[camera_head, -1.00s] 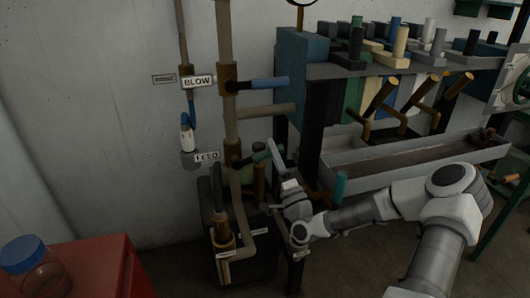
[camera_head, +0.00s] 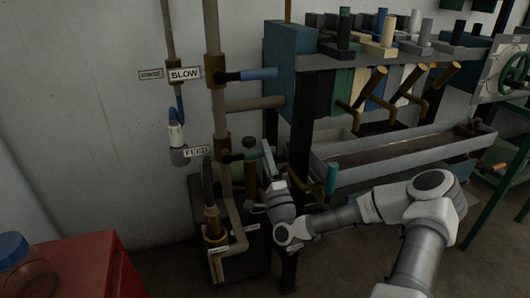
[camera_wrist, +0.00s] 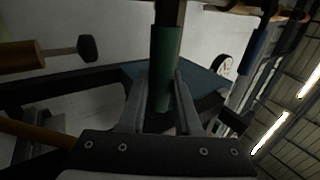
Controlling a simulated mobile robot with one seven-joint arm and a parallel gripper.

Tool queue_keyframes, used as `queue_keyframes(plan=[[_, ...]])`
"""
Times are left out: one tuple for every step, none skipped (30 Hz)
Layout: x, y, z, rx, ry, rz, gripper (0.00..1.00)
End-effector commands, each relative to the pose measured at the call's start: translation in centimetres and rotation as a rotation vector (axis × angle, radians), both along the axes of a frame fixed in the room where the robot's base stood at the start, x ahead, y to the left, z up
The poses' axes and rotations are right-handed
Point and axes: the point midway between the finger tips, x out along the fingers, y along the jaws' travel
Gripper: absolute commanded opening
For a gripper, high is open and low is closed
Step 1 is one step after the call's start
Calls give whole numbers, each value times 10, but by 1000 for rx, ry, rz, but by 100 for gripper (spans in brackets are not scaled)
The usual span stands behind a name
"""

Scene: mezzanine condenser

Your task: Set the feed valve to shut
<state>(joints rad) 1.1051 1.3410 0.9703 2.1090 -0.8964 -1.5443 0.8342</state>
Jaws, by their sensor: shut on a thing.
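The feed valve has a dark green handle (camera_head: 236,157) on the brass-coloured vertical pipe, right of the FEED label (camera_head: 197,151). The handle sticks out sideways to the right, across the pipe. My gripper (camera_head: 263,152) is at its outer end. In the wrist view the green handle (camera_wrist: 165,62) runs down between the fingers of my gripper (camera_wrist: 160,100), which is shut on it. The fingers and a dark-topped post hide part of the handle in the head view.
The BLOW valve's blue handle (camera_head: 259,74) is just above. A brown post with a dark round top (camera_head: 249,142) stands close beside my gripper. A rack with a trough (camera_head: 400,152) is to the right, a red cabinet (camera_head: 75,265) at lower left.

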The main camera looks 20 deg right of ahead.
Motion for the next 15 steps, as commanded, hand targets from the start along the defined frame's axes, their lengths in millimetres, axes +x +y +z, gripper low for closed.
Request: queue_keyframes(plan=[[0,1,-3,2,6,4,0],[0,1,-3,2,6,4,34],[0,1,-3,2,6,4,41],[0,1,-3,2,6,3,46],[0,1,-3,2,6,3,52],[0,1,-2,2,6,3,59],[0,1,-2,1,5,3,62],[0,1,-2,1,5,3,62],[0,1,-2,1,5,3,62],[0,1,-2,0,4,2,62],[0,1,-2,0,4,1,62],[0,1,-2,0,4,1,62],[0,1,-1,0,4,1,62],[0,0,-1,0,3,1,62],[0,0,-2,0,3,1,62]])
